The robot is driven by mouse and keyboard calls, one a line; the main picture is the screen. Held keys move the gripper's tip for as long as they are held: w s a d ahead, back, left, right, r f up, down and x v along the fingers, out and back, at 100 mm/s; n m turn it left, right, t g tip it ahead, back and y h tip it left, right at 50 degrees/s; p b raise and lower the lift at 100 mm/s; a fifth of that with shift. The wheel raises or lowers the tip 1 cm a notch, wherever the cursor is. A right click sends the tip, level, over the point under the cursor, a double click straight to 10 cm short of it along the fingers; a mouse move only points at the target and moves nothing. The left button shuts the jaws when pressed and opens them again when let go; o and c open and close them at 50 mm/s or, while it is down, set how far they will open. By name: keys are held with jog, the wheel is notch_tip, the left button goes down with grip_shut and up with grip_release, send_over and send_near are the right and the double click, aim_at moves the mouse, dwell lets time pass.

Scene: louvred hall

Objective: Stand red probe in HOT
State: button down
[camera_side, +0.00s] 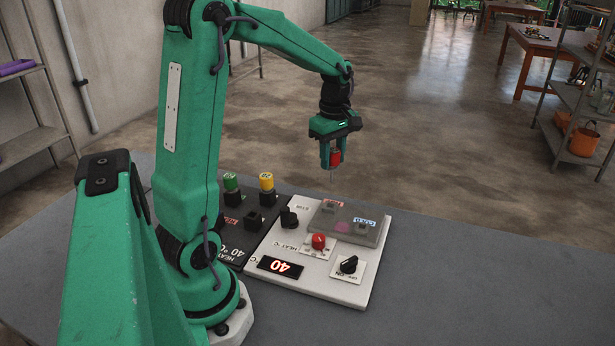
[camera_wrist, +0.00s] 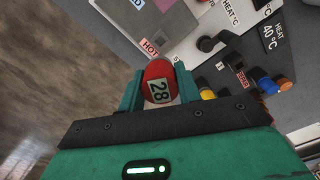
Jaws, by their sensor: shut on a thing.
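My gripper (camera_side: 333,160) is shut on the red probe (camera_side: 335,157) and holds it in the air above the far edge of the white panel. The probe's thin tip points down, clear of the panel. In the wrist view the probe's red head (camera_wrist: 153,70) shows a label reading 28, between the fingers. The HOT label (camera_wrist: 150,47) lies just past the probe in the wrist view. I cannot tell how the sockets open.
The white panel (camera_side: 310,279) also has a red knob (camera_side: 319,241), a black knob (camera_side: 348,264), another black knob (camera_side: 289,217) and a display reading 40 (camera_side: 280,267). Green (camera_side: 231,182) and yellow (camera_side: 266,181) probes stand in black holders beside it. The grey table (camera_side: 480,270) is clear at right.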

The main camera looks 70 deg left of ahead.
aim_at(332, 175)
jog(key=shift+f, duration=0.1)
jog(key=shift+f, duration=3.3)
jog(key=shift+f, duration=2.1)
jog(key=c, duration=0.9)
grip_release()
jog(key=shift+r, duration=0.1)
jog(key=shift+r, duration=2.45)
jog(key=shift+r, duration=3.9)
